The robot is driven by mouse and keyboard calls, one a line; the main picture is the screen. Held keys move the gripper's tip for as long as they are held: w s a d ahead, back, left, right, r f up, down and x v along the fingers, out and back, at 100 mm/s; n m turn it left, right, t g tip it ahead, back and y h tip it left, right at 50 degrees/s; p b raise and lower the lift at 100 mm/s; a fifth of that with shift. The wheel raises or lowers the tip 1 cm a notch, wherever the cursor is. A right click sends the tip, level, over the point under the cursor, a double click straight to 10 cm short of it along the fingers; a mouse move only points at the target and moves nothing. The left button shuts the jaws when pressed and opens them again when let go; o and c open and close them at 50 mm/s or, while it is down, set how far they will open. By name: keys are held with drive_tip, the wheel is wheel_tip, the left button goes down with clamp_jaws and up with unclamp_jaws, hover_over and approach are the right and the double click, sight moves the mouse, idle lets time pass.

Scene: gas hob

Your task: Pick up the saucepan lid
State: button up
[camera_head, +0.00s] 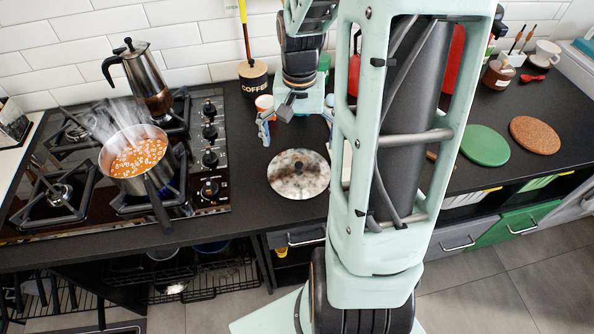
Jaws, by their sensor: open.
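The saucepan lid (290,184) is a round, mottled metallic disc with a small knob near its middle. It lies flat on the dark counter, right of the gas hob (222,192). My gripper (296,128) is open above the counter, behind the lid in the picture and apart from it. One finger shows at its left; the other is partly hidden by my arm. The saucepan (134,183) stands uncovered on a front burner, full of orange food with pale rings, and steams. Its dark handle points toward the front edge.
A moka pot (150,82) stands on a back burner. Green (485,146) and cork (535,135) round mats lie at right. My arm hides the counter's middle.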

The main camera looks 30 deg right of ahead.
sight(299, 164)
wheel_tip(299, 164, down, 2)
drive_tip(key=f, duration=0.2)
drive_tip(key=s+f, duration=0.1)
drive_tip(key=f, duration=0.1)
drive_tip(key=shift+a+f+b, duration=0.1)
drive_tip(key=shift+a+b, duration=0.1)
drive_tip(key=shift+b, duration=0.15)
drive_tip(key=shift+w+f, duration=0.1)
drive_tip(key=shift+f, duration=0.45)
drive_tip(key=shift+c, duration=0.6)
